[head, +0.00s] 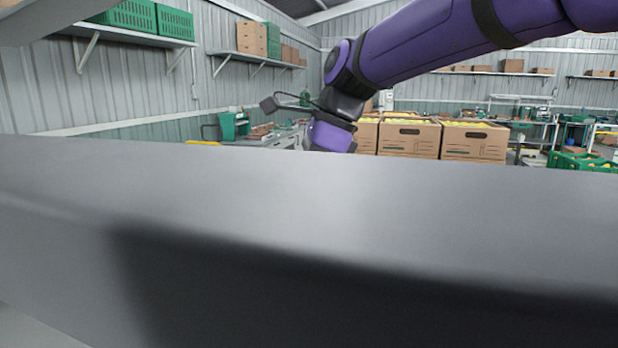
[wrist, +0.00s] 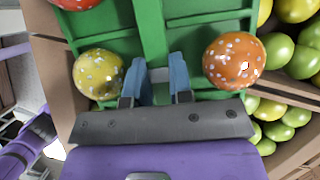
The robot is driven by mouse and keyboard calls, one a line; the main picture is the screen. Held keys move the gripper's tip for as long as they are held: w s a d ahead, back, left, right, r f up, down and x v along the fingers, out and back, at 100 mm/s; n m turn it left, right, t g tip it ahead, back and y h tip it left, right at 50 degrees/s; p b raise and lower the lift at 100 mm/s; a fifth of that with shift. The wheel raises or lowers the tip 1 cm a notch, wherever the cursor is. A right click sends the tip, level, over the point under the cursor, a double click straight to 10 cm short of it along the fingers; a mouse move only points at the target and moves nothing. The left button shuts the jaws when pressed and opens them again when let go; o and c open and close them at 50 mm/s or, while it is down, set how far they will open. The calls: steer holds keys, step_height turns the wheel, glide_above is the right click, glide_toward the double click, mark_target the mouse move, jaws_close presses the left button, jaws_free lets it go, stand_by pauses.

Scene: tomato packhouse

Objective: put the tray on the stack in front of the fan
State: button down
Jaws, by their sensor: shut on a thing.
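In the wrist view a green tray (wrist: 152,28) with raised dividers lies under my gripper (wrist: 159,66). The blue fingers are shut on a green part of the tray between them. The tray carries a spotted yellow tomato (wrist: 99,74) on the left, a spotted orange one (wrist: 234,61) on the right, and part of a red one (wrist: 76,3) at the top left. In the head view my arm reaches down behind a grey surface, which hides my gripper and the tray. I cannot make out the fan or the stack in front of it.
Cardboard boxes of yellow-green tomatoes (head: 409,137) stand beyond the grey surface (head: 300,190). In the wrist view, boxes with green tomatoes (wrist: 285,122) lie below and right of the tray. Wall shelves hold green crates (head: 130,14) and cartons. Green crates (head: 582,160) stand at far right.

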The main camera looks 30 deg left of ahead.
steer(key=c, duration=1)
jaws_free()
steer(key=shift+f, duration=0.1)
